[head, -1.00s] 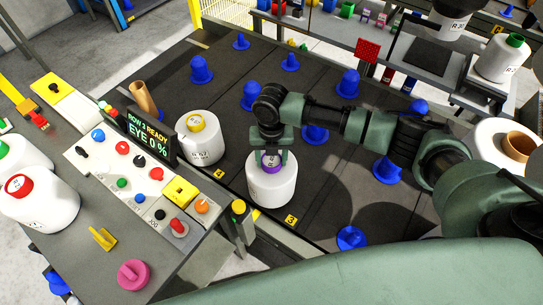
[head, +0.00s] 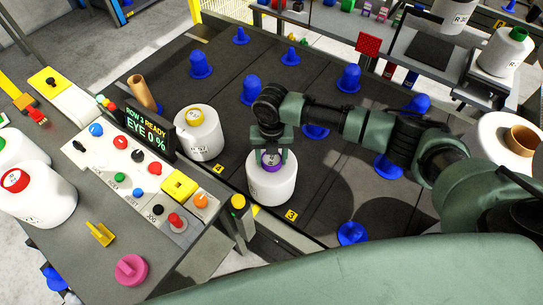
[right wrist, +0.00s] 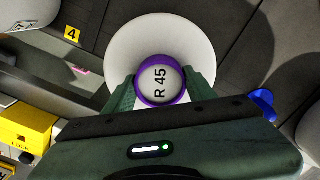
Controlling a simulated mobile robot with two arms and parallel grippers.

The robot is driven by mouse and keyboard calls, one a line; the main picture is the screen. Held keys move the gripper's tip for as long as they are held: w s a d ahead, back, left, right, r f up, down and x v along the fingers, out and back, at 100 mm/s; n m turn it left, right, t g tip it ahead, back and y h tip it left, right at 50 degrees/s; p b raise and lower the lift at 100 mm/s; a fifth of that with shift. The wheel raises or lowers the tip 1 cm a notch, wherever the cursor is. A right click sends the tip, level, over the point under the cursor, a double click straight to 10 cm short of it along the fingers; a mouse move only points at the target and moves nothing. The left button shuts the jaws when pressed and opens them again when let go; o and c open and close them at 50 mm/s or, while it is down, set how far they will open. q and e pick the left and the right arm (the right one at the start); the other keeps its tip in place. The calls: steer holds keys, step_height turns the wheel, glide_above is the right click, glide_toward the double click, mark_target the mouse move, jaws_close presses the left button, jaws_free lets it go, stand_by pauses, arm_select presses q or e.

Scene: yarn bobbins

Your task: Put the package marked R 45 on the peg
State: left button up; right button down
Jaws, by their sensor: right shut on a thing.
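The package marked R 45 (head: 273,188) is a white bobbin with a purple-ringed top. It is upright at the front of the dark rack, by the yellow 3 label (head: 291,214). My right gripper (head: 270,161) is shut on its top; the right wrist view shows the R 45 mark (right wrist: 161,83) between the fingers (right wrist: 160,90). Blue pegs stand in rows on the rack, such as one behind the package (head: 251,92). Any peg under the package is hidden, so I cannot tell whether it is seated. My left gripper is not in view.
A yellow-topped white package (head: 198,145) stands close left, by the 4 label. The control panel (head: 130,165) and its display reading "ROW 3 READY" (head: 147,128) are at the left. White packages stand on the left table and the right-hand shelf.

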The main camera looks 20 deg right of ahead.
steer(key=shift+w, duration=0.1)
steer(key=shift+c, duration=2.2)
jaws_free()
steer(key=shift+s+f, duration=0.2)
steer(key=shift+f, duration=0.05)
steer(key=shift+w+r, duration=0.1)
steer(key=shift+r, duration=0.35)
step_height(320, 180, up, 7)
steer(key=shift+r+b, duration=0.15)
steer(key=shift+b, duration=0.45)
